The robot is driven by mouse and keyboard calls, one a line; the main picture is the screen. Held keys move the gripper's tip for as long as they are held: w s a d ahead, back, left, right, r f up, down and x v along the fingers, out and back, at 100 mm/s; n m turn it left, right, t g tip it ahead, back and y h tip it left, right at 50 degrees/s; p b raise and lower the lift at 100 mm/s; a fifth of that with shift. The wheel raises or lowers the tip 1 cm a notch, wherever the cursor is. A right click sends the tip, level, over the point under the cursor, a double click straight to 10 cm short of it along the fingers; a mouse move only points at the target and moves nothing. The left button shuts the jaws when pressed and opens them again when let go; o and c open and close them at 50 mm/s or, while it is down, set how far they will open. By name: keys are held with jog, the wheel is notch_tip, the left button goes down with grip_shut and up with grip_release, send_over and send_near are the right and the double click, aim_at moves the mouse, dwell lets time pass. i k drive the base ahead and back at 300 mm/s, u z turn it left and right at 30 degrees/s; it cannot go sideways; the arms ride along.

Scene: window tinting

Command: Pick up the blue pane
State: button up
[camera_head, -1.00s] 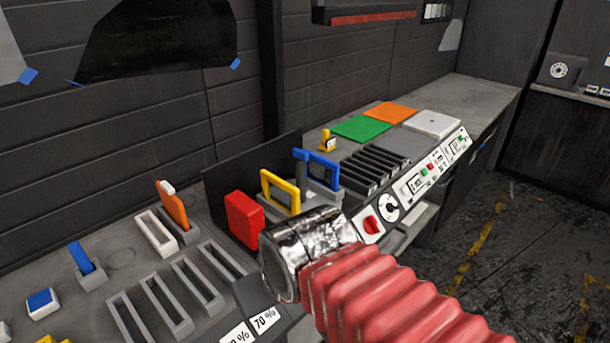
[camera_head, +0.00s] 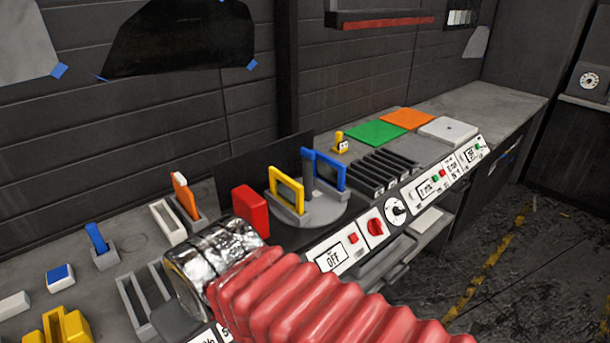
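The blue pane (camera_head: 343,178) has a thick blue frame around a dark, see-through middle. It stands upright on a round grey base (camera_head: 325,213) on the workbench, right of a yellow-framed pane (camera_head: 287,190) on the same base. My red bellows arm with its silver cuff crosses the lower middle of the view, in front of and below the base and apart from the blue pane. My gripper fingers do not show.
A red block (camera_head: 252,210) stands left of the base. A row of dark slots (camera_head: 375,172) lies to its right, with a green sheet (camera_head: 377,133) and an orange sheet (camera_head: 407,118) behind. A control panel (camera_head: 400,210) runs along the front edge. Slotted holders stand at left.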

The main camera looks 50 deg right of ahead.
aim_at(332, 173)
jog(key=u, duration=0.75)
jog(key=k, duration=1.15)
jog(key=z, duration=0.8)
jog(key=i, duration=0.6)
